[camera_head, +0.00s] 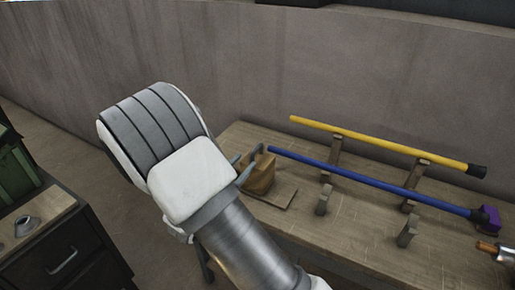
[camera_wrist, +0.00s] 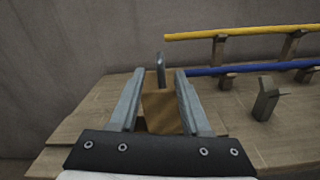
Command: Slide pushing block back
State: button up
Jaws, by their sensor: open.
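The pushing block, a brown wooden block (camera_head: 260,176), sits on a flat wooden plate (camera_head: 278,197) at the near left of the workbench, by the left end of the blue pole (camera_head: 350,174). In the wrist view the wooden block (camera_wrist: 160,110) shows between my two fingers, with a grey upright metal piece (camera_wrist: 161,72) at its far side. My gripper (camera_wrist: 160,78) is open, one finger on each side of the block. I cannot tell whether either finger touches it. In the head view my wrist hides part of the gripper (camera_head: 248,167).
A yellow pole (camera_head: 380,142) rests on wooden supports behind the blue pole. Wooden posts (camera_head: 324,200) stand in front. A purple block (camera_head: 489,218) is at the blue pole's right end. A concrete wall (camera_head: 330,70) stands behind the bench. A dark cabinet (camera_head: 55,258) is at left.

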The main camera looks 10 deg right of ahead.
aim_at(258, 145)
jog(key=x, duration=0.9)
grip_shut()
dwell(1.2)
